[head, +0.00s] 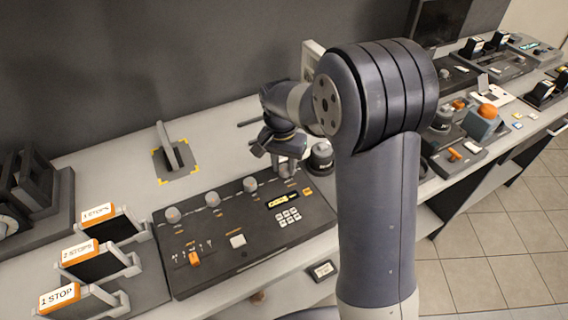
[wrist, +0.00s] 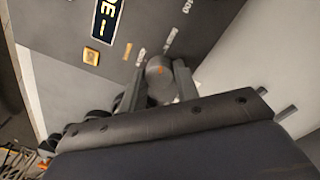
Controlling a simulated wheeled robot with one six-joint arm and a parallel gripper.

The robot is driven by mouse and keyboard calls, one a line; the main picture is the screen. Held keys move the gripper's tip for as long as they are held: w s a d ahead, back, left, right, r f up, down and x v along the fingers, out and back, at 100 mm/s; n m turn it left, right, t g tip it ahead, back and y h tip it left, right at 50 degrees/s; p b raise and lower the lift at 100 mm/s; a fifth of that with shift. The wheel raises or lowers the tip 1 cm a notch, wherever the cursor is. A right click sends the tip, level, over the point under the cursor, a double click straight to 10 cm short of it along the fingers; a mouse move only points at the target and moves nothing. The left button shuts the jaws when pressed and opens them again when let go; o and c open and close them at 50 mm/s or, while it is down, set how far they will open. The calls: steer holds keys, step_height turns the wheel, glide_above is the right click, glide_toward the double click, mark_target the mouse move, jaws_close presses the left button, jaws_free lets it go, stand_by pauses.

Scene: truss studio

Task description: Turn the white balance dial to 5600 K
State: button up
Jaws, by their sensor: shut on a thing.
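The control panel (head: 240,232) is a dark box on the bench with a row of grey dials along its back edge. My gripper (head: 285,165) reaches down at the panel's back right corner, over the end of that row. In the wrist view, my gripper (wrist: 160,76) is shut on a round grey dial (wrist: 158,66), one finger on each side. This appears to be the white balance dial. An orange mark shows on its top. Small orange and white labels lie around it, too small to read surely.
Three other dials stand left along the row, the nearest being a grey dial (head: 250,184). A lit display (head: 278,200) and white buttons (head: 288,217) lie in front. A grey upright plate (head: 167,146) stands behind the panel. Black holders with "STOP" labels (head: 97,212) stand left.

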mark_target(282, 166)
steer(key=shift+m, duration=1.1)
steer(key=o, duration=1)
steer(key=shift+r, duration=0.1)
steer(key=r, duration=1)
steer(key=shift+w+a+r, duration=0.15)
steer(key=shift+a+r, duration=0.1)
steer(key=shift+r, duration=0.05)
